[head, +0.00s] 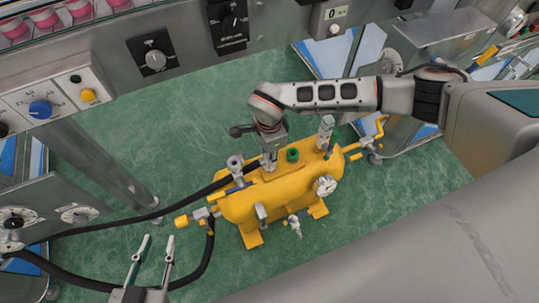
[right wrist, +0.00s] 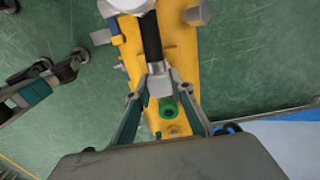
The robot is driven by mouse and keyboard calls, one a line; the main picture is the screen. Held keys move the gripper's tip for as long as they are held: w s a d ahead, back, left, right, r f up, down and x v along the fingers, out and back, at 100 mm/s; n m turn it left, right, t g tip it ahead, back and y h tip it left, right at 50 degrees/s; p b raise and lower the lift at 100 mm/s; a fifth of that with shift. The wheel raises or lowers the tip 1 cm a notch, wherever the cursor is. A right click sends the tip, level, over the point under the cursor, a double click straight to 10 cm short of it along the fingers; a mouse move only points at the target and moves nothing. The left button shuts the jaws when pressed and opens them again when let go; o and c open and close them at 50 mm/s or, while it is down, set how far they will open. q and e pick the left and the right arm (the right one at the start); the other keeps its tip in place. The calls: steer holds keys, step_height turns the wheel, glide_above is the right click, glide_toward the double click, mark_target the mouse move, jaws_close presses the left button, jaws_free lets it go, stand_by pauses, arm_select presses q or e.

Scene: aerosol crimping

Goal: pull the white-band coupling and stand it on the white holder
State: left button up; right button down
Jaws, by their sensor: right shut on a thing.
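My right gripper (head: 269,160) reaches down over the yellow tank (head: 275,190) and is shut on the coupling. In the right wrist view the coupling (right wrist: 159,86) is a pale grey fitting at the end of a black hose (right wrist: 152,40), between the fingertips. Its white band cannot be made out clearly, and the fingers hide much of it. Whether it is seated or lifted cannot be told. A green ring-shaped fitting (head: 292,155) stands on the tank just right of the gripper. I cannot identify a white holder with certainty. My left gripper (head: 155,249) is open and empty at the lower left.
The tank carries a silver cylinder (head: 326,130), a round gauge (head: 326,186) and several valves. Black hoses (head: 110,226) run from the left machine to the tank. Control panels (head: 150,55) line the back. The green floor (head: 165,130) is clear between them.

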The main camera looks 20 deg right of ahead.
arm_select(q)
steer(key=shift+w+r, duration=0.2)
steer(key=shift+r, duration=0.2)
stand_by(0.3)
arm_select(e)
steer(key=c, duration=1.7)
jaws_free()
step_height(320, 180, up, 12)
